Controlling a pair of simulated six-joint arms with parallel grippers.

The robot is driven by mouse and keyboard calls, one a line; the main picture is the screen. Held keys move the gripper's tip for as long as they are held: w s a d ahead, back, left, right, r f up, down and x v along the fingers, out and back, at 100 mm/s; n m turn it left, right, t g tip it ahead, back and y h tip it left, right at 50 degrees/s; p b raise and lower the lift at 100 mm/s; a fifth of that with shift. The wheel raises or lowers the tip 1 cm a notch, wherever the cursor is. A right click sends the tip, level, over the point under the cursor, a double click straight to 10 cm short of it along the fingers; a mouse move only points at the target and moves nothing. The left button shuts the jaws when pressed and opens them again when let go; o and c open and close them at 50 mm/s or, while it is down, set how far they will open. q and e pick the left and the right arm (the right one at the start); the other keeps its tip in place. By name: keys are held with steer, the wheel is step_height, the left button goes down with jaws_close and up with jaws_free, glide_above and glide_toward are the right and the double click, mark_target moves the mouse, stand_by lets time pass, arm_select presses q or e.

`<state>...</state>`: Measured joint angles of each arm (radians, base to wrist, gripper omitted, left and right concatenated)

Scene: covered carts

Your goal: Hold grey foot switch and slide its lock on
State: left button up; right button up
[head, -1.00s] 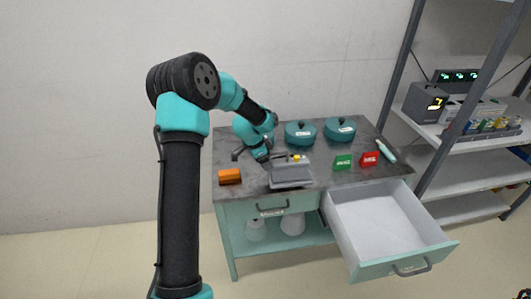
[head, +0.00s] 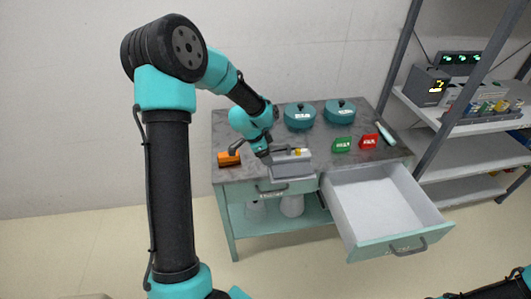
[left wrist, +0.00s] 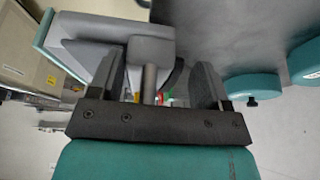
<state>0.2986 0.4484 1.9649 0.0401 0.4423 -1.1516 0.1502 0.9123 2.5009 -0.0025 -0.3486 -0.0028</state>
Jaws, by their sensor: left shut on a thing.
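The grey foot switch (head: 291,168) is at the front edge of the cart top in the head view. A small yellow piece (head: 297,151) shows on its upper side; I cannot tell how its lock stands. My left gripper (head: 266,154) is at the switch's left rear side. A bit of yellow (left wrist: 137,97) shows between the fingers. Links of my right arm show at the bottom right; its gripper is out of view.
An orange block (head: 229,159) lies left of my gripper. Two teal lidded pots (head: 299,117) stand behind. Green (head: 342,145) and red (head: 369,142) labelled pieces and a teal-handled tool (head: 386,133) are at right. An open drawer (head: 400,247) juts out in front; a shelf rack stands right.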

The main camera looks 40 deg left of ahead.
arm_select(q)
steer(key=shift+f, duration=0.1)
steer(key=shift+f, duration=2.35)
steer(key=shift+f, duration=0.15)
step_height(320, 180, up, 6)
steer(key=w+a, duration=0.1)
steer(key=a, duration=0.1)
steer(key=shift+w+f, duration=0.2)
steer(key=shift+w, duration=0.1)
steer(key=w+a+f, duration=0.1)
steer(key=w+a, duration=0.8)
steer(key=w, duration=0.3)
steer(key=shift+a+f, duration=0.2)
steer(key=shift+w, duration=0.1)
